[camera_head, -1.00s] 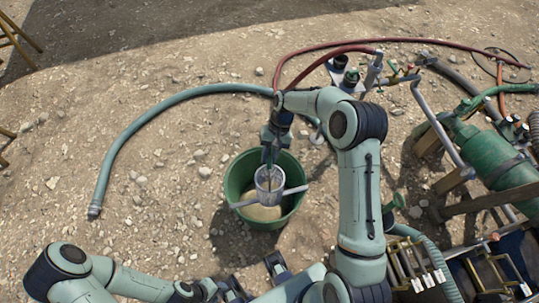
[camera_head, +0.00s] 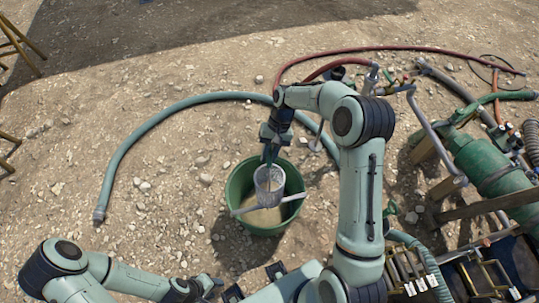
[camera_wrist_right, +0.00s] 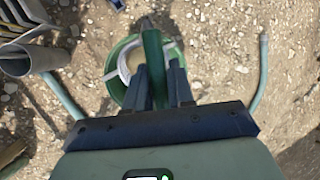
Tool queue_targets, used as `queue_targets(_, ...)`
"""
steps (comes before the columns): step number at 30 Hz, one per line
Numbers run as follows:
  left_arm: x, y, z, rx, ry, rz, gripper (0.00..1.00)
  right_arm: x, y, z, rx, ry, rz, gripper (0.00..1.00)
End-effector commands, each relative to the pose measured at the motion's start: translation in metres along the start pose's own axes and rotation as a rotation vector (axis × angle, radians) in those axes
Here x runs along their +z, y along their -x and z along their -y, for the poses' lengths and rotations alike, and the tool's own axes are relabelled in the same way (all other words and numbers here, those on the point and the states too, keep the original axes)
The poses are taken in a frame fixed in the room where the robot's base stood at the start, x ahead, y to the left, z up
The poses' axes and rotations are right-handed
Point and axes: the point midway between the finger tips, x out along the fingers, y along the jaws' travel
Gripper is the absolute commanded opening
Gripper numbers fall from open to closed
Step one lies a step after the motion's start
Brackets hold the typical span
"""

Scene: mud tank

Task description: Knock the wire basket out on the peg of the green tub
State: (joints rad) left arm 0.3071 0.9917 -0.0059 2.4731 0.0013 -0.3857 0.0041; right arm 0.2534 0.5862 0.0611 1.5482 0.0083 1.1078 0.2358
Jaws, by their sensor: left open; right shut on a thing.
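The green tub (camera_head: 236,190) stands on the ground in the middle of the head view, with pale sandy stuff in its bottom. A pale bar (camera_head: 293,197) crosses it; I cannot tell whether this is the peg. The grey wire basket (camera_head: 268,186) hangs upright over the tub, close to the bar; contact is unclear. My right gripper (camera_head: 269,152) is shut on the basket's handle above it. In the right wrist view a green handle (camera_wrist_right: 153,60) stands between the fingers, with the tub's rim (camera_wrist_right: 112,66) beyond. My left gripper (camera_head: 216,286) is open and empty at the bottom, partly cut off.
A grey-green hose (camera_head: 124,149) curves over the ground left of the tub. Red hoses (camera_head: 345,50) run behind. A green cylinder (camera_head: 497,165) on wooden supports and a rack of tools (camera_head: 412,275) crowd the right. The stony ground at left is mostly free.

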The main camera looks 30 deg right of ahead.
Motion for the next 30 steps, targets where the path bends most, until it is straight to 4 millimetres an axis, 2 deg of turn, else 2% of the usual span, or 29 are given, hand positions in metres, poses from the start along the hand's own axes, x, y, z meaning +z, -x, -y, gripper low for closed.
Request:
queue_targets(2,-0.002,0.004,-0.002,0.001,-0.001,-0.003,0.43,0.002,0.005,0.002,-0.001,0.001,-0.001,0.00)
queue_targets(14,0.000,0.001,-0.001,0.000,0.000,-0.001,0.43,0.001,0.001,0.001,0.000,0.000,0.000,0.00)
queue_targets(20,0.002,-0.005,0.003,-0.001,0.001,0.003,0.43,-0.004,-0.011,-0.003,0.000,-0.001,0.001,0.00)
queue_targets(30,0.008,-0.023,0.011,-0.005,0.005,0.013,0.43,-0.018,-0.044,-0.013,0.000,0.000,0.001,0.00)
